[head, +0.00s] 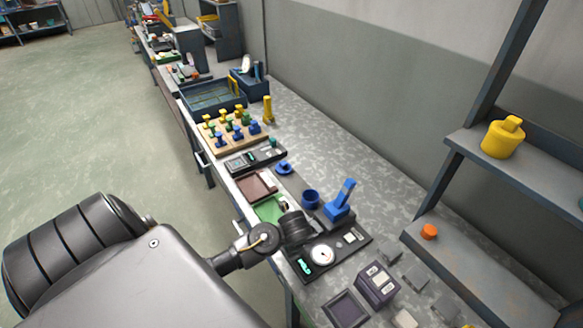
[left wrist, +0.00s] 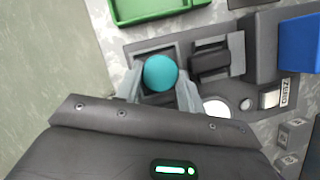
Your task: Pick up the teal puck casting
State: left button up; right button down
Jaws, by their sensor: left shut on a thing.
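The teal puck casting (left wrist: 160,71) shows as a round teal top in the left wrist view. My left gripper (left wrist: 159,87) has its two grey fingers on either side of it and is shut on it. The puck is over or in a square recess of a dark fixture (left wrist: 197,43); I cannot tell whether it is clear of the recess. In the head view my left arm reaches in from the lower left to the bench, and I cannot make out the puck in its fingers there. My right gripper is not in view.
A green tray (left wrist: 160,8) lies beyond the fixture. A white disc (head: 321,255) and a blue upright device (head: 340,204) are close by. A dark purple box (head: 377,286) stands to the right. A shelf (head: 470,265) holds an orange piece (head: 429,231).

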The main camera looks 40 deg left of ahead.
pick_arm(q)
jog(key=shift+r, duration=0.6)
jog(key=s+d+r+p, duration=0.1)
jog(key=s+d+r, duration=0.1)
jog(key=s+r, duration=0.2)
jog(key=s+d+r+p, duration=0.1)
jog(key=s+d+r, duration=0.1)
jog(key=s+r, duration=0.2)
jog(key=s+d+r+p, duration=0.1)
jog(key=s+d+r, duration=0.1)
jog(key=s+r, duration=0.1)
jog(key=shift+s+d+r, duration=0.25)
jog(key=shift+s+r, duration=0.15)
jog(key=shift+s, duration=0.35)
jog(key=shift+w, duration=0.1)
